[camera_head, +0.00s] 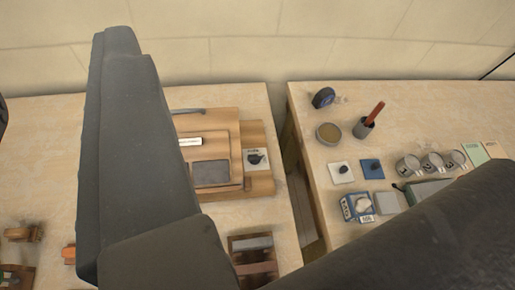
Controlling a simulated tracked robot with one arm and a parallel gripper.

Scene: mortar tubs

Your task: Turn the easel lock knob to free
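A wooden easel (228,122) with stacked boards, a dark square panel and a white label lies on the left table, right of centre of that table. At its right side is a small black knob (255,158) on a pale plate with dark marks too small to read; it looks like the lock knob. Part of my gripper (140,140), a large dark grey finger-like shape, fills the left foreground and covers the easel's left part. It appears apart from the knob. Its fingertips do not show clearly, and I see nothing held.
A gap separates the left table from the right table (310,130). On the right table are a round tub (328,133), a dark cup with a red handle (370,120), several metal cups and a blue box (357,208). A dark rounded shape blocks the lower right.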

